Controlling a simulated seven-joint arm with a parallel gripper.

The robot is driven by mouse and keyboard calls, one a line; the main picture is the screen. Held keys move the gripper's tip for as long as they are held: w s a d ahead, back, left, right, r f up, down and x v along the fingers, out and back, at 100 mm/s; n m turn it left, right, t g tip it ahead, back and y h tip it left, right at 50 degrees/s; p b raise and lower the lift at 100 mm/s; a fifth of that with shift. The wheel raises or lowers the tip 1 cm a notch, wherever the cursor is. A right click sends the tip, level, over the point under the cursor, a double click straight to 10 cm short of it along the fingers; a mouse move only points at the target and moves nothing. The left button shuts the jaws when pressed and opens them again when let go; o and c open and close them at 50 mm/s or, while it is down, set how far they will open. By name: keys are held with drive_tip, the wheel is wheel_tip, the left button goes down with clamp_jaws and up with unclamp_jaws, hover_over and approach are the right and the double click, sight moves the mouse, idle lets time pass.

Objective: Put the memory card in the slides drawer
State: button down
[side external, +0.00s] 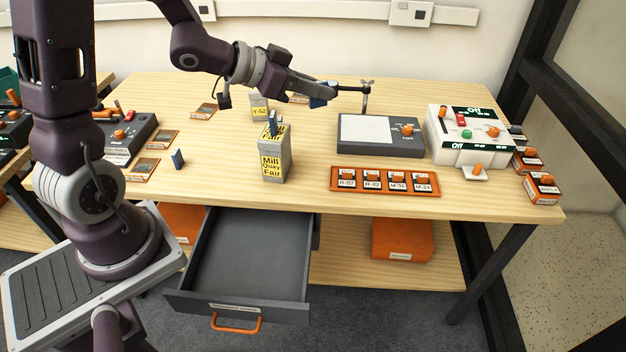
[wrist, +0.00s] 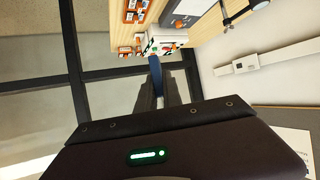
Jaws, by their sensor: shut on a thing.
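My gripper (side external: 322,97) is raised over the back of the table, shut on a small dark-blue card (side external: 318,102). In the wrist view the blue card (wrist: 155,73) stands out between the fingertips. I cannot read any marking on it. A grey drawer (side external: 240,262) under the table's front edge is pulled open and looks empty. It has an orange handle and a front label too small to read. My gripper is well above and behind the drawer.
A grey box (side external: 274,168) marked "Mill Quay Fair" stands mid-table with blue pieces at its top. Behind it is a "Y-52" box (side external: 259,108). A light panel (side external: 380,135), an orange tray (side external: 385,191) and a white switch unit (side external: 465,150) fill the right.

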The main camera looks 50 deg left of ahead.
drive_tip(key=shift+s+d+r, duration=0.1)
drive_tip(key=shift+s+d, duration=0.3)
drive_tip(key=shift+s, duration=0.15)
drive_tip(key=w+a+f+n+y, duration=0.1)
drive_tip(key=w+a, duration=0.3)
drive_tip(key=a, duration=0.3)
drive_tip(key=w+a+f+n, duration=0.1)
drive_tip(key=w+a, duration=0.4)
drive_tip(key=a, duration=0.3)
drive_tip(key=w+a+f+n+y, duration=0.1)
drive_tip(key=a+f, duration=0.2)
drive_tip(key=a, duration=0.6)
drive_tip(key=a+f+y, duration=0.2)
drive_tip(key=a+f, duration=0.1)
drive_tip(key=a, duration=0.6)
drive_tip(key=shift+t, duration=0.3)
drive_tip(key=f, duration=0.8)
drive_tip(key=a+f, duration=0.1)
drive_tip(key=f, duration=0.4)
drive_tip(key=shift+f, duration=2.5)
drive_tip(key=shift+f, duration=0.1)
